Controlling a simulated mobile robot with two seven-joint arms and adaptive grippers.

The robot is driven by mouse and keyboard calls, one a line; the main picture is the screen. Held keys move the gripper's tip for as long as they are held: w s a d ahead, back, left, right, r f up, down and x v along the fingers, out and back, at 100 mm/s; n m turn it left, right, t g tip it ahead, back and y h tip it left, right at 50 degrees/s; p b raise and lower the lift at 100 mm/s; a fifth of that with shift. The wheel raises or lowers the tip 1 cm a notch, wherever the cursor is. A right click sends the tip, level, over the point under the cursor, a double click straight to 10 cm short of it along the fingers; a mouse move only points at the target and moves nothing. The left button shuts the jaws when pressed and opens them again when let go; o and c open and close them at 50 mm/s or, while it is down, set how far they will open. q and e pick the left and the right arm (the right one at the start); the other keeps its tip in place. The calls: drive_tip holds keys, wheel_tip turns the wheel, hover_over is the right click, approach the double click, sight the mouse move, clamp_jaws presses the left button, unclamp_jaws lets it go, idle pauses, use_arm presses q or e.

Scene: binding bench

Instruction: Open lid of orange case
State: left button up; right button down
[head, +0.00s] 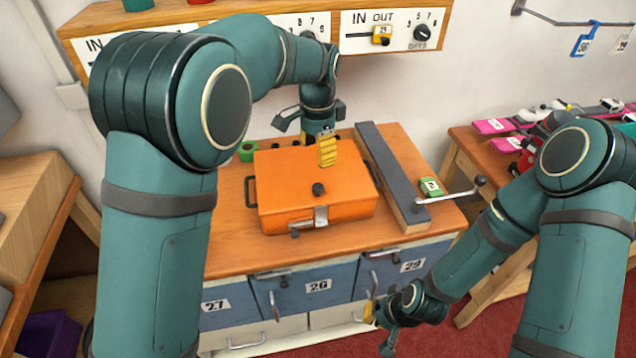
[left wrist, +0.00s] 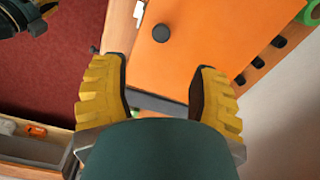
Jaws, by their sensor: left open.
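The orange case (head: 290,180) sits on the wooden bench, its lid down. A black knob (head: 318,188) stands on the lid, and a metal latch (head: 321,215) is at its front edge. My left gripper (head: 327,155) points down over the back part of the case. In the left wrist view its two yellow-padded fingers (left wrist: 162,75) are spread with nothing between them. The orange case (left wrist: 205,40) and its knob (left wrist: 161,33) show beyond the fingers. My right gripper (head: 379,326) is low in front of the drawers; its opening is unclear.
A dark-topped long block (head: 385,170) lies right of the case, with a small green object (head: 430,187) and a metal lever (head: 460,193) beyond. A green roll (head: 248,150) is behind left. Blue numbered drawers (head: 335,275) are below. A shelf panel (head: 358,32) overhangs behind.

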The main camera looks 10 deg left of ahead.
sight(318, 186)
use_arm(q)
wheel_tip(318, 186, down, 11)
drive_tip(key=shift+w+f+b, duration=0.15)
drive_tip(key=shift+b, duration=0.6)
clamp_jaws()
